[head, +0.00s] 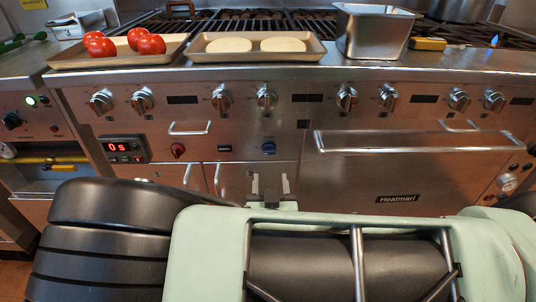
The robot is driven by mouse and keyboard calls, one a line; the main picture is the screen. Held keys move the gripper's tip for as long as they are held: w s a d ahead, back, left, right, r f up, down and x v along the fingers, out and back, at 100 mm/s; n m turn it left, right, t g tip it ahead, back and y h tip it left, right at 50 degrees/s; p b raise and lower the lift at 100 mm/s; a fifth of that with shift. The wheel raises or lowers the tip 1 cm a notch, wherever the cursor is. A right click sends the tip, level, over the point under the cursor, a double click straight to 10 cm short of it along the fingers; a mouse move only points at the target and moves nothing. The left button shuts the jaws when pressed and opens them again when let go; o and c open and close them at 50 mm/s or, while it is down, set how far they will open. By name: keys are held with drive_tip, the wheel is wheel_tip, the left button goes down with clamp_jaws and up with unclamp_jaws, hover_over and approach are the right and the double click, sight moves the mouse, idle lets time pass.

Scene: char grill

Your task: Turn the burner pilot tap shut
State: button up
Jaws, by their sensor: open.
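No readable label singles out the burner pilot tap. A small red knob (178,150) and a small blue knob (268,147) are on the lower steel panel of the range. A yellow pipe with fittings (45,160) runs across the opening at the far left. My gripper (270,186) seems to be the small pair of upright grey prongs low in the middle, in front of the cabinet doors. The prongs stand apart with nothing between them, below the blue knob and not touching it.
Several burner knobs (222,100) line the upper panel. A wide oven handle (400,143) sticks out at right; cabinet handles (187,175) stand below the red knob. Trays of tomatoes (150,44) and pale patties (284,45), and a steel pan (374,31), rest on top.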

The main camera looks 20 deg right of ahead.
sight(269, 152)
drive_tip(key=x, duration=1.1)
drive_tip(key=shift+f+b, duration=0.1)
drive_tip(key=shift+b, duration=0.25)
drive_tip(key=shift+c, duration=0.3)
drive_tip(key=c, duration=0.9)
